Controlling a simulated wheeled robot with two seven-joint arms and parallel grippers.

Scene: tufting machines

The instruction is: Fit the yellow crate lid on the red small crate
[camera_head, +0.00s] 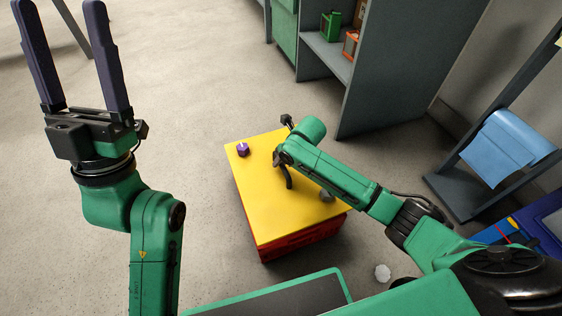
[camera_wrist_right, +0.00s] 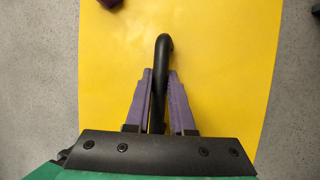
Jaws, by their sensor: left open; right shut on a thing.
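The yellow crate lid (camera_head: 262,205) lies over the top of the red small crate (camera_head: 303,240), whose red sides show below the lid's front edge. The lid looks about level with the crate's rim; I cannot tell whether it is fully seated. A dark curved handle (camera_head: 289,180) stands up from the lid and also shows in the right wrist view (camera_wrist_right: 163,50). My right gripper (camera_wrist_right: 160,75) is shut on this handle, above the yellow surface. My left gripper (camera_head: 73,12) is open and empty, raised at the upper left, away from the crate.
Grey shelving (camera_head: 400,70) stands behind the crate. A blue draped piece (camera_head: 508,145) is at the right. A whitish lump (camera_head: 382,272) lies on the floor. Floor at left is clear.

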